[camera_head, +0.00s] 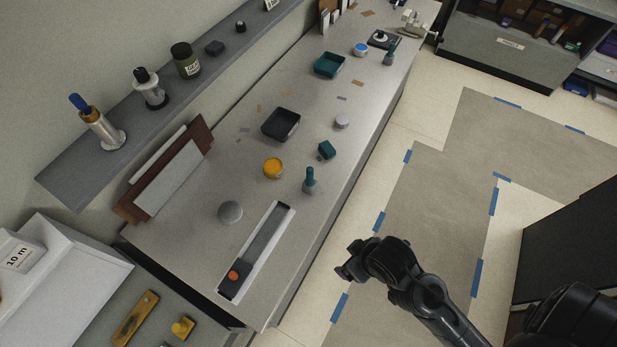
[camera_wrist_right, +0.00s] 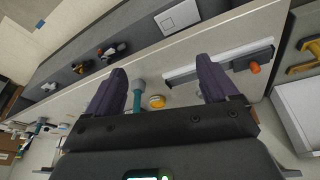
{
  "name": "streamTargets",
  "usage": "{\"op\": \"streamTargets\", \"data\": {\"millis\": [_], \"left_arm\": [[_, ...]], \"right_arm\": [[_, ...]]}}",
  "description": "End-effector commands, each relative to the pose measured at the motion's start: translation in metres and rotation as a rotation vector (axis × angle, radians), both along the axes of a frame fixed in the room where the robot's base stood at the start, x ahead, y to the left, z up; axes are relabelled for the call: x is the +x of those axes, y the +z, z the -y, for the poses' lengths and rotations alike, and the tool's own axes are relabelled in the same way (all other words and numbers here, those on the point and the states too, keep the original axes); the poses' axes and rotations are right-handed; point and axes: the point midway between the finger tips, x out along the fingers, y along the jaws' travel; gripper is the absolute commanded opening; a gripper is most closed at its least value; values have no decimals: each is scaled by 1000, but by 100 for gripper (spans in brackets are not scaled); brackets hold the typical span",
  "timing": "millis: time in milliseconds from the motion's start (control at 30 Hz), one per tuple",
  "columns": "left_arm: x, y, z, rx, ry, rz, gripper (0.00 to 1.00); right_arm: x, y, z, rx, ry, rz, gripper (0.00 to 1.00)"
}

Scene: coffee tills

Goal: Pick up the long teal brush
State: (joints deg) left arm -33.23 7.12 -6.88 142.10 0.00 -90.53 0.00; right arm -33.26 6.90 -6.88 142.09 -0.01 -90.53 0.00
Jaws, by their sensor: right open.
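A teal brush-like item (camera_head: 310,182) stands near the right edge of the grey counter, with a narrow top and wider body. A similar teal item (camera_head: 390,55) stands farther back; I cannot tell which is longer. In the right wrist view, a teal item with a pale grey end (camera_wrist_right: 137,98) shows beside the left finger, apart from it as far as I can see. My right gripper (camera_head: 346,262) is off the counter's right side, nearer the camera than the front teal item; its jaws (camera_wrist_right: 162,72) are open and empty. My left gripper is out of view.
Near the front teal item are a teal block (camera_head: 326,150), a yellow-orange round tub (camera_head: 273,168) and a grey disc (camera_head: 230,212). A long white-edged tray (camera_head: 287,222) with an orange knob lies in front. The floor beside the counter is clear; a dark cabinet (camera_head: 570,240) stands right.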

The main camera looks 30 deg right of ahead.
Motion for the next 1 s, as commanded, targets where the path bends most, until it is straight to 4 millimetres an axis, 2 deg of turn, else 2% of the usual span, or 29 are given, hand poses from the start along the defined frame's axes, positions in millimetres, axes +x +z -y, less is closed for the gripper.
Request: {"op": "streamTargets", "data": {"millis": [400,567,833,933,1000], "left_arm": [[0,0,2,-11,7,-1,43],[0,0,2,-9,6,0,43],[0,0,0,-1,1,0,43],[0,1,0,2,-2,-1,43],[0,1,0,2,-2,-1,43]], "right_arm": [[0,0,0,0,0,0,87],[0,0,0,0,0,0,63],[2,1,0,1,-5,4,63],[10,-3,11,-7,-52,-1,63],[22,-10,27,-18,-129,-11,63]]}}
